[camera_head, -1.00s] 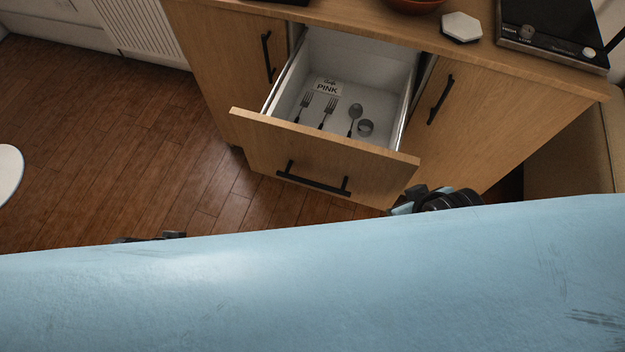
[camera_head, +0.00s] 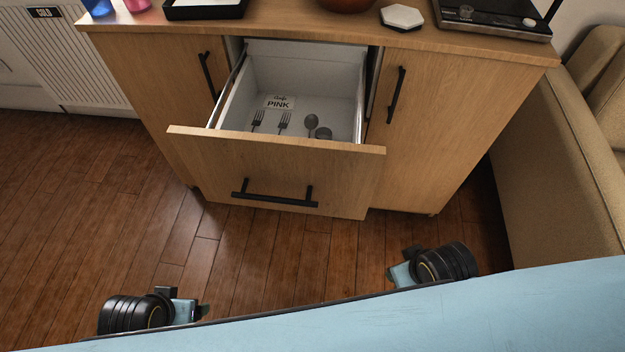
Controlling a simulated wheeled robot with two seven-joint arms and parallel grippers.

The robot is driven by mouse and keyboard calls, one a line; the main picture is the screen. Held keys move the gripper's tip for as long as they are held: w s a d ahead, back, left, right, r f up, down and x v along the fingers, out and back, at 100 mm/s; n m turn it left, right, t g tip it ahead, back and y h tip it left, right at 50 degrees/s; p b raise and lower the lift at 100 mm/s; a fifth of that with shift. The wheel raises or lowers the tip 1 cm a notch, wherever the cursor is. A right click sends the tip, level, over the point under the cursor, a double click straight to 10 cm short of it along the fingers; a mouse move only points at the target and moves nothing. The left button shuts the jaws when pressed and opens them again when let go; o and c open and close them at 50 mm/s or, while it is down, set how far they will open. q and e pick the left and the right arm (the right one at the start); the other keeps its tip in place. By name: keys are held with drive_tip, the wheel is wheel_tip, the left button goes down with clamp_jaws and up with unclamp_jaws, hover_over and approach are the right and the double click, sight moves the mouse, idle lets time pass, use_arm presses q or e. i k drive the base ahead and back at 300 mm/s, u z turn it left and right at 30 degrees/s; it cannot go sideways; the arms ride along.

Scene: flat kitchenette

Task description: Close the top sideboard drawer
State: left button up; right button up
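The top sideboard drawer (camera_head: 276,165) is pulled well out of the wooden sideboard (camera_head: 440,130). Its front has a black bar handle (camera_head: 275,198). The finger gaps of both are too small and angled to read.
The sideboard top holds a black-framed tray (camera_head: 205,10), a brown bowl (camera_head: 347,4), a white hexagonal piece (camera_head: 402,17) and a dark appliance (camera_head: 495,15). A beige sofa (camera_head: 560,150) stands at right. Wooden floor (camera_head: 90,210) is clear at left.

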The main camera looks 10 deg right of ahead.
sight(290, 170)
drive_tip(key=u, duration=0.95)
drive_tip(key=k, duration=1.15)
drive_tip(key=z, duration=0.9)
drive_tip(key=i, duration=0.95)
drive_tip(key=u, duration=0.05)
